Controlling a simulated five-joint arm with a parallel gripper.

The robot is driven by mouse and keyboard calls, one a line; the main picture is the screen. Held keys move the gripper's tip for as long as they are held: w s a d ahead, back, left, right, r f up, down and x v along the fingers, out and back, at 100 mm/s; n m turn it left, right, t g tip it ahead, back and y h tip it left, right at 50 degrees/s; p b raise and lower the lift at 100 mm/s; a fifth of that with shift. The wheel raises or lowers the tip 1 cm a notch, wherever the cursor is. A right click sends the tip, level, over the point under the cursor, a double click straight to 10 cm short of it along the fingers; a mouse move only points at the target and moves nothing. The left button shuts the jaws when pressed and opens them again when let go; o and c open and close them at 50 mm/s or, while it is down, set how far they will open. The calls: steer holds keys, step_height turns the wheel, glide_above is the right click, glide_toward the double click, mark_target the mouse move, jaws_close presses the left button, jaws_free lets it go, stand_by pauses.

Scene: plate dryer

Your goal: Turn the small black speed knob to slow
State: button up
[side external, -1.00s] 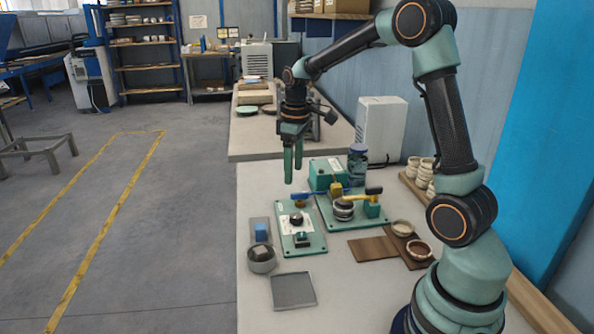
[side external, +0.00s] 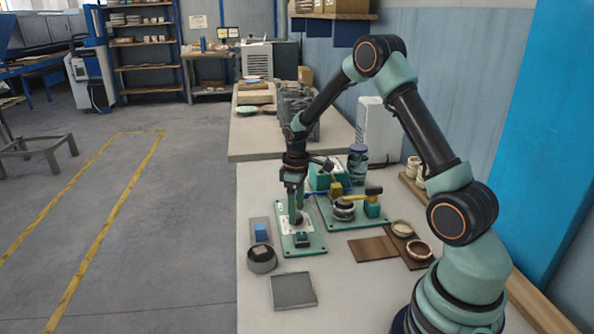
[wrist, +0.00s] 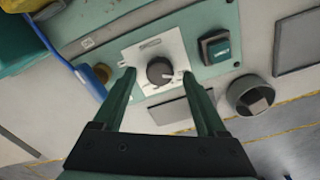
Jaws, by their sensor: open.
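The small black speed knob (wrist: 159,71) sits on a white label plate (wrist: 150,55) on the green panel (wrist: 205,25). In the wrist view a light pointer mark shows on the knob's lower right side. My gripper (wrist: 158,76) is open, with one green finger to each side of the knob and visible gaps between. In the side view my gripper (side external: 296,219) is down over the panel (side external: 308,248), and its fingers partly hide the knob. I cannot tell whether the fingertips touch the panel.
A second green panel (side external: 335,221) stands to the right.

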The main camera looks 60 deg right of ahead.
steer(key=shift+f, duration=0.6)
jaws_close()
steer(key=shift+m, duration=0.3)
steer(key=m, duration=0.3)
steer(key=shift+m, duration=2)
